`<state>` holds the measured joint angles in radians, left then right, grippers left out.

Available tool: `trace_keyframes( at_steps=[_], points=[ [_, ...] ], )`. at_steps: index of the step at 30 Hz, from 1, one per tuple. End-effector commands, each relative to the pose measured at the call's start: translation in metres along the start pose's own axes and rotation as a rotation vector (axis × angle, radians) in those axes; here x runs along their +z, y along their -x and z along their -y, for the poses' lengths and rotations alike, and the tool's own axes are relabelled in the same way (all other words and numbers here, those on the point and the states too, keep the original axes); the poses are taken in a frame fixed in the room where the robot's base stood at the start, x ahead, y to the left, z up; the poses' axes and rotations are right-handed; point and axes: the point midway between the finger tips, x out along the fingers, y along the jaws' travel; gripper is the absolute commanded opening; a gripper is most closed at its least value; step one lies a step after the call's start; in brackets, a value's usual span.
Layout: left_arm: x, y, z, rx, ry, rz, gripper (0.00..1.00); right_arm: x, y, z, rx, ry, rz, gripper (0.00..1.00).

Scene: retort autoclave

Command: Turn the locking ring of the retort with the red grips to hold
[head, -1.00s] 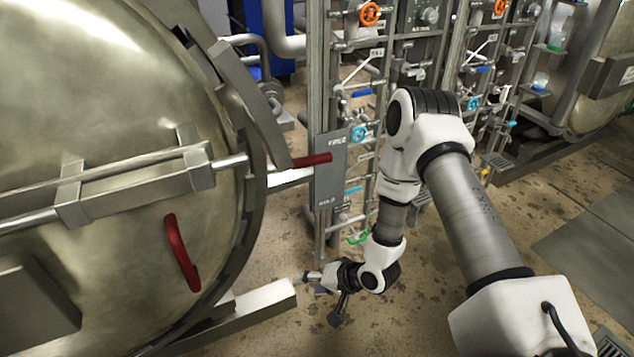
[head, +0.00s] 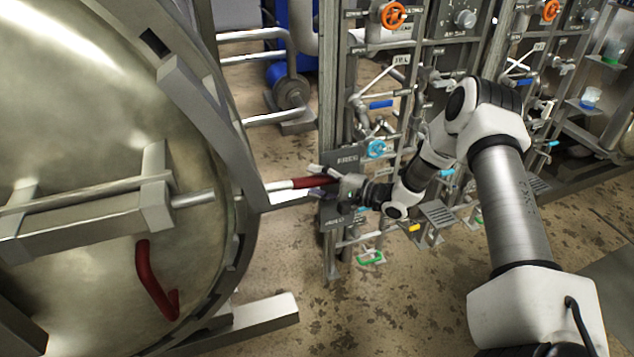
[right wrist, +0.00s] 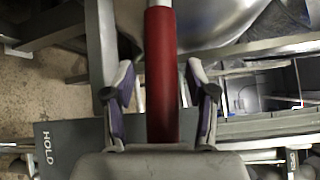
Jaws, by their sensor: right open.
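The retort (head: 70,110) fills the left of the head view, its door closed. From its locking ring (head: 205,125) a bar with a red grip (head: 305,183) sticks out to the right. The grip's end lies over the grey label plate (head: 338,212), just below its upper label. My right gripper (head: 322,182) is at the end of this grip. In the right wrist view the red grip (right wrist: 160,60) runs between the two spread fingers of my right gripper (right wrist: 160,85), with a gap on each side. The HOLD label (right wrist: 50,148) shows at lower left there. My left gripper is not in view.
A second red handle (head: 152,282) sits on the door, lower down. Pipe racks with an orange valve wheel (head: 393,14) and a blue one (head: 376,149) stand behind my right arm. A metal beam (head: 245,318) juts out below. The floor in front is clear.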

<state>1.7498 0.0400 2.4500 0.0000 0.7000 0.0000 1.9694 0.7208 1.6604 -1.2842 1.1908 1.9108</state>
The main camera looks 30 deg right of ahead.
Motion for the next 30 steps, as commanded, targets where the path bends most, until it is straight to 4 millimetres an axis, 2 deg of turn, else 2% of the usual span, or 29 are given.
trace_keyframes(
  at_steps=[3, 8, 14, 17, 24, 30],
  points=[
    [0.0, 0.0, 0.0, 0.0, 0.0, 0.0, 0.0, 0.0, 0.0, 0.0, 0.0, 0.0, 0.0, 0.57],
    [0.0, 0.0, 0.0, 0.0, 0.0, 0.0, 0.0, 0.0, 0.0, 0.0, 0.0, 0.0, 0.0, 0.0],
    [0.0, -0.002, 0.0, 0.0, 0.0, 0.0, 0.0, 0.0, 0.0, -0.002, -0.001, 0.0, 0.0, 0.0],
    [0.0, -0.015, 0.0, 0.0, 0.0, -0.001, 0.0, -0.002, -0.002, -0.015, -0.007, -0.008, 0.002, 0.0],
    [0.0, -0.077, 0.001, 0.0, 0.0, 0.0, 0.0, -0.007, -0.012, -0.082, -0.034, -0.059, 0.016, 0.0],
    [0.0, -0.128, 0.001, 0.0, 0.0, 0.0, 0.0, -0.009, -0.023, -0.132, -0.075, -0.103, 0.031, 0.0]
  ],
)
